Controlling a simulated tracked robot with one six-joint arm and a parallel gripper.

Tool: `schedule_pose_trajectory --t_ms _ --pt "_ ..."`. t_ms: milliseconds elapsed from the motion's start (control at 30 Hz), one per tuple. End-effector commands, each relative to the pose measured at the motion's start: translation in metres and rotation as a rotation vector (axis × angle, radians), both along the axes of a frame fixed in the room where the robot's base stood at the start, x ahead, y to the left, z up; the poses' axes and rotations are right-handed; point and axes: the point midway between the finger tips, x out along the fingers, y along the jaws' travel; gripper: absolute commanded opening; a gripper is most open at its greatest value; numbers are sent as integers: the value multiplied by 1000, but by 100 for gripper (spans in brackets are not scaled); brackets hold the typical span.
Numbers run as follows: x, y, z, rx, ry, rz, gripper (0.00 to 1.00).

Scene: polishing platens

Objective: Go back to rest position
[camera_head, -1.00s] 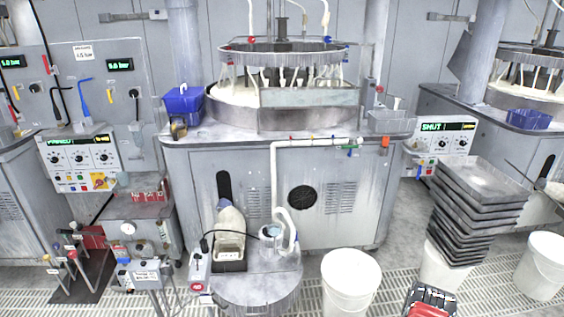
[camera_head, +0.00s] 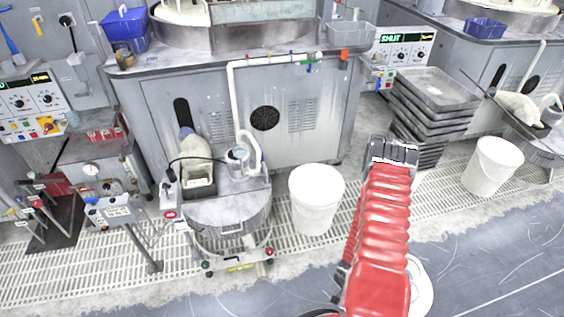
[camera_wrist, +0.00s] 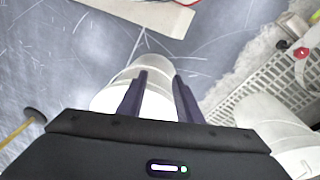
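My gripper (camera_wrist: 160,74) shows in the wrist view with its two dark fingers spread apart. No object is held between them. A white rounded thing (camera_wrist: 155,68) lies beyond and partly behind the fingers, over the blue-grey floor; I cannot tell exactly what it is. In the head view my red-sleeved arm reaches up from the bottom right, its dark end beside the stack of grey trays in the picture. The fingers cannot be made out there.
A white bucket (camera_head: 316,200) stands left of my arm, and another white bucket (camera_head: 492,166) stands at the right. Grey trays (camera_head: 436,92) are stacked behind. A round cart (camera_head: 228,213) with a bottle stands at the left. Blue-grey floor (camera_head: 500,265) is open at the lower right.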

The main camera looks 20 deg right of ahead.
Motion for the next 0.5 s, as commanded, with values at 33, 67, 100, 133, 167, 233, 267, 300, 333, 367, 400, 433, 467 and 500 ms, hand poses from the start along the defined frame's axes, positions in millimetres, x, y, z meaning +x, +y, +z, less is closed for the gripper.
schedule_pose_trajectory --t_ms 33,67,100,133,167,233,267,300,333,367,400,433,467,500 --pt "11 3 12 21 -8 25 32" --pt "16 5 18 35 -10 40 32" --pt "22 9 26 54 -14 60 32" --pt "26 12 33 68 -14 75 32" --pt "31 14 39 81 -16 91 32" --pt "41 20 55 110 -21 125 32" --pt "45 23 62 121 -22 141 32" --pt "50 27 71 137 -24 162 32" --pt "53 30 78 147 -24 178 32" --pt "57 32 85 158 -26 194 32" --pt "61 36 94 170 -27 215 32" --pt "64 39 101 180 -28 230 32" --pt "68 41 108 189 -29 245 32" --pt "71 45 117 200 -29 267 32"
